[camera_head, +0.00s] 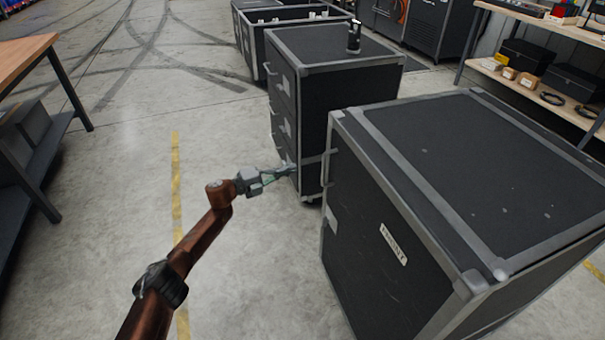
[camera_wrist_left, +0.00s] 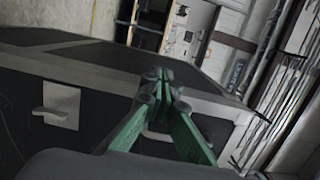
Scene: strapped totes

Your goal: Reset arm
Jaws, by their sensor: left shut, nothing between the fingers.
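My left arm reaches in from the bottom left of the head view. Its left gripper (camera_head: 288,169) is at the lower front corner of the middle black case (camera_head: 345,115). In the left wrist view the gripper's green fingers (camera_wrist_left: 165,85) are closed together with nothing between them. A dark case with grey edging (camera_wrist_left: 100,75) lies beyond the fingers there, with a light latch plate (camera_wrist_left: 61,105) on its side. I cannot tell if the fingers touch the case. My right gripper is not in view.
A large black case (camera_head: 480,170) fills the right side. An open black case (camera_head: 290,20) stands at the back. A wooden-topped table (camera_head: 22,55) is at the left and a shelf with boxes (camera_head: 550,75) at the upper right. The floor at centre left is clear.

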